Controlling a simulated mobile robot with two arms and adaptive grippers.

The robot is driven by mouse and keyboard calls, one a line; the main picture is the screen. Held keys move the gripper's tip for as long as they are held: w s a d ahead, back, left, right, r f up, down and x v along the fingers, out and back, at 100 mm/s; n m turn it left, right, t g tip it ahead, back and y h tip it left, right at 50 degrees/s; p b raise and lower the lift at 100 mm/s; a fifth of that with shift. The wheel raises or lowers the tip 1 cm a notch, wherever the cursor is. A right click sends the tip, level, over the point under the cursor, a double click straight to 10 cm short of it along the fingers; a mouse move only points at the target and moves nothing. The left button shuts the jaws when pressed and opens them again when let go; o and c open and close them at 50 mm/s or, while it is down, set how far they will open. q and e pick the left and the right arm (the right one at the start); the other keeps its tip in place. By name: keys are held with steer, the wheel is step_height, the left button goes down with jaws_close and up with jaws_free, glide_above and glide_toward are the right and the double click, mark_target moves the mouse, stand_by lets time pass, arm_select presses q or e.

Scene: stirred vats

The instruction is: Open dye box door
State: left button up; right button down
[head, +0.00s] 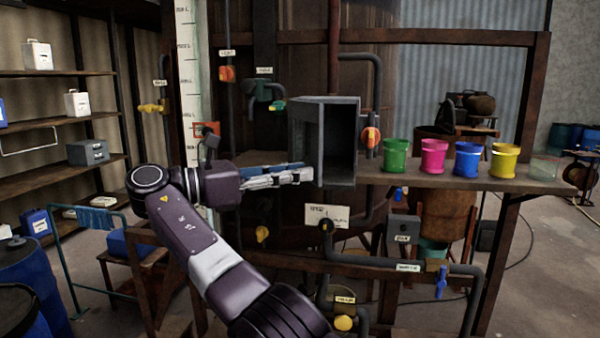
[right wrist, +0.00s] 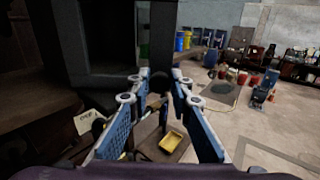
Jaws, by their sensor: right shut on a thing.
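The dye box (head: 343,184) is a dark grey metal box on the shelf at the middle of the head view. Its front is open and shows a dark interior. Its grey door (head: 307,135) appears swung out on the left side. My right gripper (head: 308,175) is at the door's lower left edge. In the right wrist view the fingers (right wrist: 158,92) stand apart around a small dark part, which looks like the door's handle; its shape is hard to make out. The dark grey box frame (right wrist: 110,82) fills the upper left there. My left gripper is not in view.
Green (head: 395,155), pink (head: 433,157), blue (head: 467,160) and yellow (head: 503,161) pots stand on the shelf right of the box. An orange-handled valve (head: 371,138) sits close to the box's right side. Pipes and valves run below.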

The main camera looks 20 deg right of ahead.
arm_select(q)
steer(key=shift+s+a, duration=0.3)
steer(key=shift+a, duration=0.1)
arm_select(e)
steer(key=shift+a+f+g, duration=0.25)
steer(key=shift+f+g, duration=0.05)
steer(key=shift+f, duration=0.05)
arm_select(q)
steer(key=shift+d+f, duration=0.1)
arm_select(e)
steer(key=c, duration=1.9)
jaws_free()
steer(key=shift+o, duration=0.7)
steer(key=shift+w+d+r, duration=0.1)
steer(key=shift+r, duration=0.05)
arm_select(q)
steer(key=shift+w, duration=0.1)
arm_select(e)
steer(key=shift+r, duration=0.1)
